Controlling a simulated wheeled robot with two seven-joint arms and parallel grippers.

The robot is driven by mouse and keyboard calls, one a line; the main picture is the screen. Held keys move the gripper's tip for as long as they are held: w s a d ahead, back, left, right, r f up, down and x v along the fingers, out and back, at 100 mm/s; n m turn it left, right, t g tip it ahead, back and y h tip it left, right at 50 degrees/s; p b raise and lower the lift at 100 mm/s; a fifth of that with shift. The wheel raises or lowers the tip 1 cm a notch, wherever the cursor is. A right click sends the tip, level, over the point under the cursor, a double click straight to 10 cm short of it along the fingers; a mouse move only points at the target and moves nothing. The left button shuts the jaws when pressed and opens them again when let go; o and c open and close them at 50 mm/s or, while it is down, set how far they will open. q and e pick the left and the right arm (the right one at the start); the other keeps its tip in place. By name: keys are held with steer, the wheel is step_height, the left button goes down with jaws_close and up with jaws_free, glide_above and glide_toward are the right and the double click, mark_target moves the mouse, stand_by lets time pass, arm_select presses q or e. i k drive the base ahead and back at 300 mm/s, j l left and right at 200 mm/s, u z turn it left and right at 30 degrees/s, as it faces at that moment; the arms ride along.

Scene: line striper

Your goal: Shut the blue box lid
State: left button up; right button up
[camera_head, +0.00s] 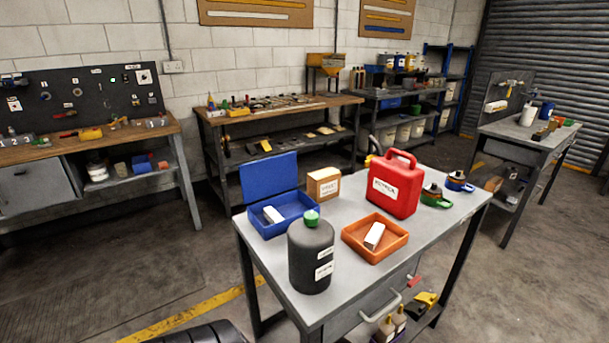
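The blue box (284,213) stands on the grey metal table (339,281), near its left back corner. Its lid (269,177) is open and stands up at the back of the box. A small white block (273,214) lies inside the box. A dark bottle with a green cap (311,262) stands in front of the box and hides part of its front. Neither of my grippers shows in the head view.
A cardboard box (323,185) stands right of the lid. A red jug (392,184) and an orange tray (390,249) with a white block are further right. Green and blue small items (437,200) sit at the right end. Workbenches (279,109) line the wall.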

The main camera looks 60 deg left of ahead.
mark_target(260, 179)
steer(key=j, duration=0.55)
steer(key=k+j+z, duration=0.1)
steer(key=j, duration=0.95)
steer(key=k+j+z, duration=0.15)
steer(key=j, duration=0.95)
steer(key=k+j+z, duration=0.1)
steer(key=j, duration=0.4)
steer(key=k+j, duration=0.15)
steer(key=j, duration=0.35)
steer(key=k+j+z, duration=0.1)
steer(key=j, duration=0.45)
